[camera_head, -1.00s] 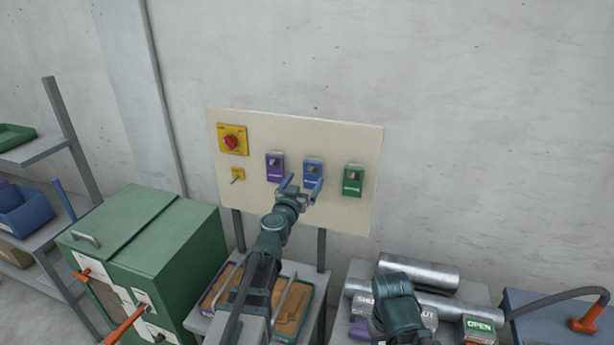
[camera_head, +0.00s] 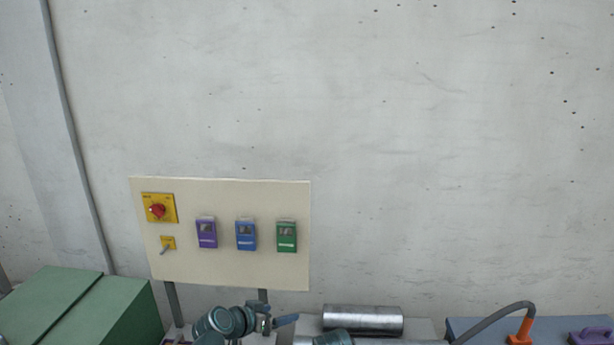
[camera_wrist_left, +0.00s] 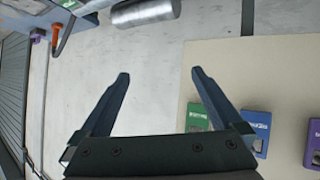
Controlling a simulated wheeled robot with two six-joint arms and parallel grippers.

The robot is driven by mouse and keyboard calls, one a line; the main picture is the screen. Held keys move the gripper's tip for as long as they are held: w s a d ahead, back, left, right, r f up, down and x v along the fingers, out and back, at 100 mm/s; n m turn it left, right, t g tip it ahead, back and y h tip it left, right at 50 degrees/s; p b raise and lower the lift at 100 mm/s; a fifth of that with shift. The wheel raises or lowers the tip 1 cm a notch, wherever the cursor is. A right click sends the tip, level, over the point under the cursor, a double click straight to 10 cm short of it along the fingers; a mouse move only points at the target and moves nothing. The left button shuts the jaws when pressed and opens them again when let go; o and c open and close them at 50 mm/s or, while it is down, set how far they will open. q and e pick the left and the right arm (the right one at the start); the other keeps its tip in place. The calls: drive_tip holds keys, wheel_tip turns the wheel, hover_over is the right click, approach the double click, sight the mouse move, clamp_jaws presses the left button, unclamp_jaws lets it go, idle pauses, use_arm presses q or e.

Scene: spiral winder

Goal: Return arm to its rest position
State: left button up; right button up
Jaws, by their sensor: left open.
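My left gripper (camera_head: 275,322) is low in the head view, in front of and below the cream panel (camera_head: 215,268), and touches none of its controls. In the left wrist view its two fingers (camera_wrist_left: 160,73) are spread wide, with nothing between them but pale background. The panel carries a purple box (camera_head: 206,232), a blue box (camera_head: 246,234) and a green box (camera_head: 286,236). A teal part of my other arm (camera_head: 333,338) shows at the bottom edge; its gripper is not visible.
A red rotary knob (camera_head: 157,211) and a small lever switch (camera_head: 167,244) sit on the panel's left. A green cabinet (camera_head: 75,305) stands lower left. The wall above is clear.

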use_arm(q)
drive_tip(key=s+a+f+n+g+y, duration=0.25)
drive_tip(key=s+f+g, duration=0.2)
drive_tip(key=s, duration=0.25)
drive_tip(key=s+a+f+n+g+y, duration=0.2)
drive_tip(key=s+a+f+g+y, duration=0.2)
drive_tip(key=s+f, duration=0.2)
drive_tip(key=s+d+f+m+g+y+b, duration=0.1)
drive_tip(key=s+d+f+m+b, duration=0.2)
drive_tip(key=s+d+f+b, duration=0.4)
drive_tip(key=d, duration=0.3)
drive_tip(key=shift+m, duration=0.35)
drive_tip(key=shift+c, duration=0.2)
idle(1.1)
